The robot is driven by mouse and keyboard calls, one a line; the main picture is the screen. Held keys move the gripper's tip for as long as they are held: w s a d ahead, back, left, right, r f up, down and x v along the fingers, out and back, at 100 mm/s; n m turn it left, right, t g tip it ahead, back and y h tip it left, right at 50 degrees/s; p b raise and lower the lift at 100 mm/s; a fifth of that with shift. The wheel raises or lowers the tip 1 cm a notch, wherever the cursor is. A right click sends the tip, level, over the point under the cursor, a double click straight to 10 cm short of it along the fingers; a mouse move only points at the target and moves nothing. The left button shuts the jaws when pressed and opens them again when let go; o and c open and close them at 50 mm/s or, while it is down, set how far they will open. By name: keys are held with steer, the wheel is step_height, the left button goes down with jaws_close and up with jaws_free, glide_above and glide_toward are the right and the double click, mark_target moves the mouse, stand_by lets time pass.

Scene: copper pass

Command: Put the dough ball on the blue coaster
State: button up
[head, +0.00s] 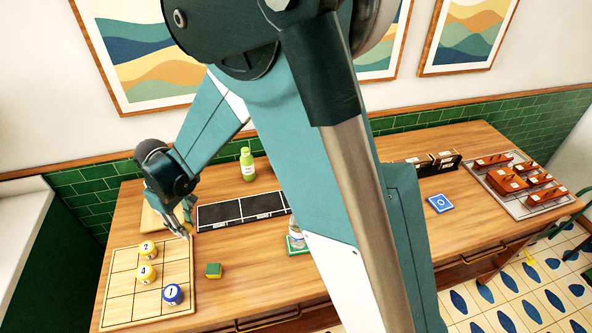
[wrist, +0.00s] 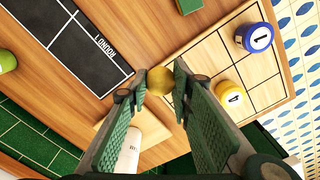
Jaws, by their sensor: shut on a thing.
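My gripper (head: 184,226) is at the left of the table, above the gap between the wooden grid board and the black tray. It is shut on the dough ball, a small round dull-yellow lump that shows between the fingertips in the wrist view (wrist: 160,82). In the head view the ball (head: 188,229) is small and partly covered by the fingers. The blue coaster (head: 440,203) is a flat blue square with a white pattern, lying right of centre on the table. It looks bare, and it is out of the wrist view.
A grid board (head: 120,308) holds numbered yellow and blue pieces. Dark boxes (head: 445,158) and a tray of red blocks (head: 496,196) lie right.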

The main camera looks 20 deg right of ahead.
steer(key=w+d+m, duration=0.2)
steer(key=w+d, duration=0.3)
steer(key=d, duration=1.2)
steer(key=w+d+m, duration=0.2)
steer(key=w+d, duration=0.3)
steer(key=d, duration=1.1)
steer(key=w+d+m, duration=0.3)
steer(key=w+d, duration=0.2)
steer(key=d, duration=1.2)
steer(key=s+d+m, duration=0.1)
steer(key=s+d, duration=0.2)
steer(key=d, duration=1)
steer(key=s+d+m, duration=0.2)
steer(key=s+d, duration=0.1)
steer(key=d, duration=1.1)
steer(key=s+d+m, duration=0.1)
steer(key=s+d, duration=0.6)
steer(key=d, duration=0.3)
steer(key=s+d+m+p, duration=0.1)
steer(key=s+d, duration=0.6)
steer(key=d, duration=0.4)
steer(key=shift+f+m, duration=0.25)
steer(key=shift+m, duration=0.15)
steer(key=shift+f+p, duration=0.3)
steer(key=shift+f, duration=2.85)
steer(key=shift+c, duration=0.2)
